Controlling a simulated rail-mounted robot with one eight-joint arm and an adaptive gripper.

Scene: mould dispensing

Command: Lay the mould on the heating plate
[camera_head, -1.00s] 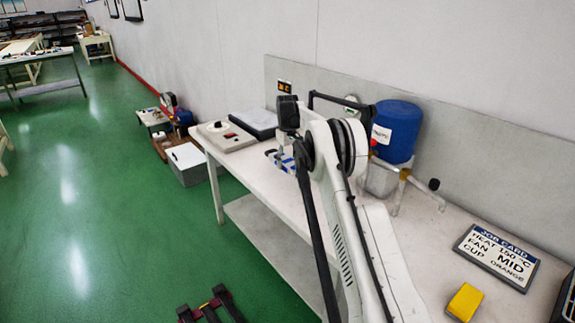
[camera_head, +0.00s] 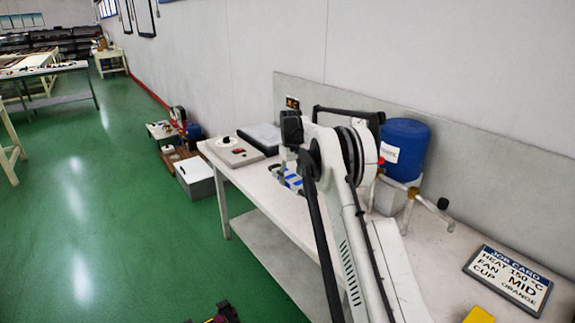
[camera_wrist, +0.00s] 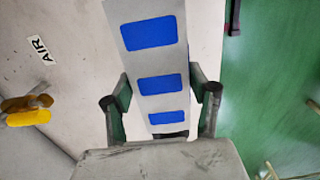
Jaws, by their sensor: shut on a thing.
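The mould (camera_wrist: 160,84), a pale grey strip with blue rectangular cavities, is held between the two fingers of my gripper (camera_wrist: 163,97) in the wrist view. In the head view the mould (camera_head: 289,178) shows as a small blue and grey patch, partly hidden by my arm, at the bench's front edge. What looks like the heating plate is a flat grey unit (camera_head: 240,158) with a white round top piece and a red mark, at the bench's far left end. The mould is apart from it, to its right.
A dark-topped slab (camera_head: 262,138) lies behind the grey unit. A blue drum (camera_head: 405,148) with pipes stands right of my arm. A job card (camera_head: 508,278) and a yellow block (camera_head: 478,315) lie at the front right. In the wrist view, a yellow handle (camera_wrist: 25,111) sits near an AIR label.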

